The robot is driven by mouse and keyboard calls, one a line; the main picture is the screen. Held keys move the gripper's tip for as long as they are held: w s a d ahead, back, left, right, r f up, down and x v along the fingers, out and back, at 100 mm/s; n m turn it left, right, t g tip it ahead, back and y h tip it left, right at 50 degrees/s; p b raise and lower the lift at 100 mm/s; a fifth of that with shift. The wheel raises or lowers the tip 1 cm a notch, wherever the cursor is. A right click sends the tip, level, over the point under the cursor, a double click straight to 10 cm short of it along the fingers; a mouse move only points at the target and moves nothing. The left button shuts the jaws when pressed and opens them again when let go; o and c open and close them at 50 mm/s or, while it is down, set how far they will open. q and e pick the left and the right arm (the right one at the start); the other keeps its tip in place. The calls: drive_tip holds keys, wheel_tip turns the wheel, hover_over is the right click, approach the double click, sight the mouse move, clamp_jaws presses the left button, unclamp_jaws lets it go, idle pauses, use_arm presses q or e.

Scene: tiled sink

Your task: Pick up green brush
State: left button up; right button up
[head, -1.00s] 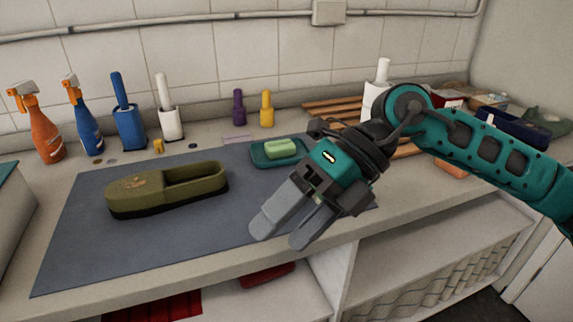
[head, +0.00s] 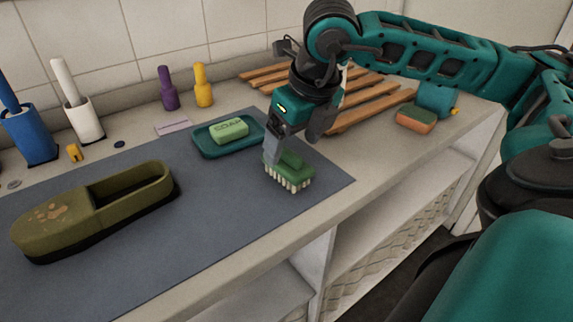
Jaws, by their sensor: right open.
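The green brush (head: 289,178) with pale bristles lies on the right part of the grey-blue mat in the head view. My right gripper (head: 275,150) points down over the brush. One grey finger shows at the brush's left end; the other finger is largely hidden behind the gripper or brush. The gripper is open, and whether a finger touches the brush cannot be told. My left gripper is not in view.
A teal soap dish (head: 205,146) with green soap (head: 229,130) sits just left of the gripper. A wooden rack (head: 370,110) and an orange-green sponge (head: 415,119) are to the right. An olive slipper (head: 60,225) lies at left on the mat (head: 200,235).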

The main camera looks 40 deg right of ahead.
sight(288, 149)
drive_tip(key=x, duration=0.5)
drive_tip(key=shift+w+f, duration=0.15)
drive_tip(key=shift+w, duration=0.3)
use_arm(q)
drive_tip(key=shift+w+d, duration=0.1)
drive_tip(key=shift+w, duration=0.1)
use_arm(e)
drive_tip(key=shift+c, duration=0.2)
drive_tip(key=c, duration=1.1)
use_arm(q)
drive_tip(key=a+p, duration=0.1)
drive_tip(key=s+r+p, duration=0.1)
drive_tip(key=p, duration=0.1)
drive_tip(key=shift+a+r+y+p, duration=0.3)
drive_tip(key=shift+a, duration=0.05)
use_arm(e)
wheel_tip(288, 149, up, 20)
drive_tip(key=shift+r, duration=0.1)
